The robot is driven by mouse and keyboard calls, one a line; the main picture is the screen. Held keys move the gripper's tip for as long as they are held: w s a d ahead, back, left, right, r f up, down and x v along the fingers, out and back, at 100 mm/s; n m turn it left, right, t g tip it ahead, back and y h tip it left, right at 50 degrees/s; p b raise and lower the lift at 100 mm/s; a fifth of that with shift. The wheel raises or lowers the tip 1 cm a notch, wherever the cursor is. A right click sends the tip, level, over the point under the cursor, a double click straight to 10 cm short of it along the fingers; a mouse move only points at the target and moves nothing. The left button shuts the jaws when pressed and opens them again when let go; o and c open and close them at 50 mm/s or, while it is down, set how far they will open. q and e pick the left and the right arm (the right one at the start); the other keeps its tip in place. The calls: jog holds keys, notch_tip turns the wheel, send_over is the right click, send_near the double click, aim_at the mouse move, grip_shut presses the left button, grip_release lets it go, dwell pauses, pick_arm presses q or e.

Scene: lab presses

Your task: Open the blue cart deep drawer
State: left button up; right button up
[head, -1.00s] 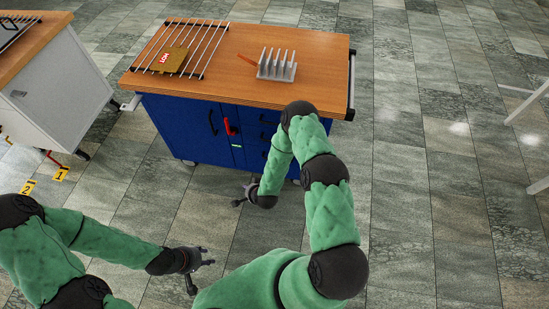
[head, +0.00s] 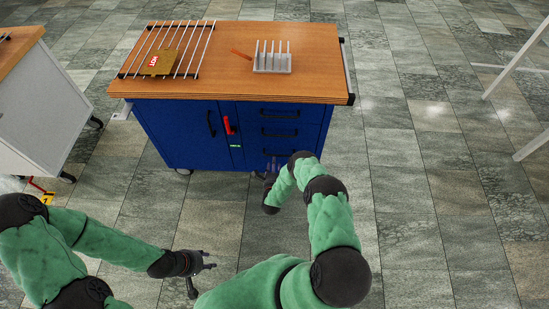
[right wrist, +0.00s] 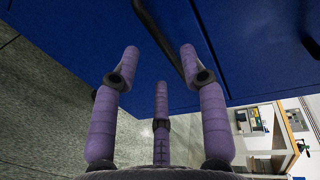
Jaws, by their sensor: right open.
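The blue cart (head: 190,140) with a wooden top stands ahead of me. Its right half has a stack of drawers with dark bar handles; the upper handle (head: 280,115) and middle handle (head: 280,132) show clearly. The lowest drawer (head: 310,150) is partly hidden by my right arm. All drawers look shut. My right gripper (head: 271,166) is at the lower drawer front. In the right wrist view its purple fingers (right wrist: 160,75) are spread and empty before the blue front, with a dark handle (right wrist: 160,38) between and beyond them. My left gripper (head: 200,263) hangs over the floor, away from the cart.
The cart's left door has a handle (head: 211,123) and a red latch (head: 228,126) beside it. A wire rack, a golden box (head: 158,61) and a grey slotted holder (head: 272,62) are on top. A white cabinet (head: 35,110) stands left. Floor to the right is clear.

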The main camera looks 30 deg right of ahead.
aim_at(274, 155)
jog(key=b+x, duration=0.2)
jog(key=x, duration=0.3)
jog(key=shift+w+f, duration=0.15)
jog(key=shift+f, duration=0.05)
jog(key=shift+w+d, duration=0.35)
jog(key=shift+w, duration=0.15)
grip_shut()
